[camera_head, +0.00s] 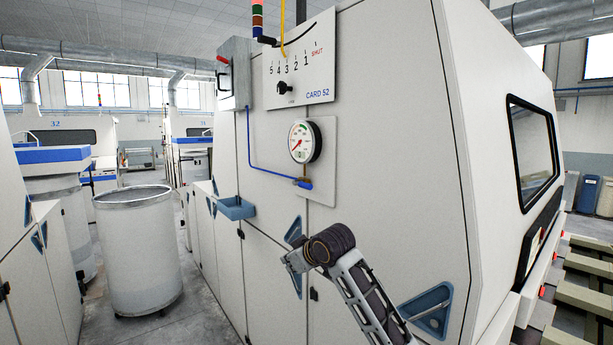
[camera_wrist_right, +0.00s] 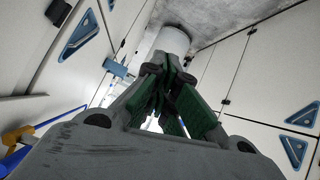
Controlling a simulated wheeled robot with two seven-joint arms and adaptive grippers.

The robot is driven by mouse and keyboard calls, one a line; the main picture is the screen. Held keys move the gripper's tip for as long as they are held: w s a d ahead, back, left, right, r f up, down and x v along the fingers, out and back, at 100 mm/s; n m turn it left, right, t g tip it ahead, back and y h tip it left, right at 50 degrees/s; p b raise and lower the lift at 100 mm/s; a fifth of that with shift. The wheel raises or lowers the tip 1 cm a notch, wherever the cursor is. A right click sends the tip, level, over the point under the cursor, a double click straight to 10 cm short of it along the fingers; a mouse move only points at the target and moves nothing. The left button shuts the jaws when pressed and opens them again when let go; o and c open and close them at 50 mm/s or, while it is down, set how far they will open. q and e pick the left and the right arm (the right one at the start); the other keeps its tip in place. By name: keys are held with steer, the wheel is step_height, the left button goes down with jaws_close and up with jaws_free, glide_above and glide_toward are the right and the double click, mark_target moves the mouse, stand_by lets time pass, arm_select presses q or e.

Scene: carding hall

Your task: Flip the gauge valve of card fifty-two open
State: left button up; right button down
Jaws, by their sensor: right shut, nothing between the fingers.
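Card 52 is a tall white machine with a "CARD 52" plate (camera_head: 299,75). Below the plate, a round pressure gauge (camera_head: 304,142) sits on a white backing plate, its red needle visible. Under it is the gauge valve (camera_head: 305,184), a brass body with a blue lever, where a thin blue pipe arrives from the left. The lever looks roughly in line with the pipe's last run. My right gripper (camera_head: 288,262) is below the valve, apart from it. The right wrist view shows its green-padded fingers (camera_wrist_right: 168,80) shut and empty, with brass and blue valve parts (camera_wrist_right: 18,137) at the left edge. My left gripper is out of view.
A blue tray (camera_head: 236,208) juts from the machine left of the valve. Blue triangular brackets (camera_head: 428,310) sit on the lower panels. A white can (camera_head: 138,250) stands in the aisle at left. The panel around the valve is clear.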

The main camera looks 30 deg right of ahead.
steer(key=d+r+t, duration=0.1)
steer(key=d+r, duration=0.2)
steer(key=r, duration=0.6)
steer(key=d+r+t, duration=0.2)
steer(key=d+r, duration=0.2)
steer(key=r, duration=0.6)
steer(key=d+r+t, duration=0.1)
steer(key=d+r, duration=0.2)
steer(key=r, duration=0.7)
steer(key=shift+s+d+r+m, duration=0.25)
steer(key=shift+s+d+m, duration=0.1)
steer(key=shift+s+m, duration=0.1)
steer(key=shift+w, duration=0.15)
steer(key=p, duration=0.4)
glide_above(307, 186)
step_height(307, 186, down, 2)
steer(key=shift+w+f, duration=0.15)
steer(key=shift+f, duration=2)
steer(key=shift+f+t, duration=0.1)
steer(key=shift+t, duration=0.2)
steer(key=shift+f+t+b, duration=0.1)
steer(key=shift+t+b, duration=0.2)
steer(key=shift+b, duration=0.5)
steer(key=shift+f+t+b, duration=0.35)
steer(key=shift+t+b, duration=0.55)
steer(key=shift+b, duration=0.9)
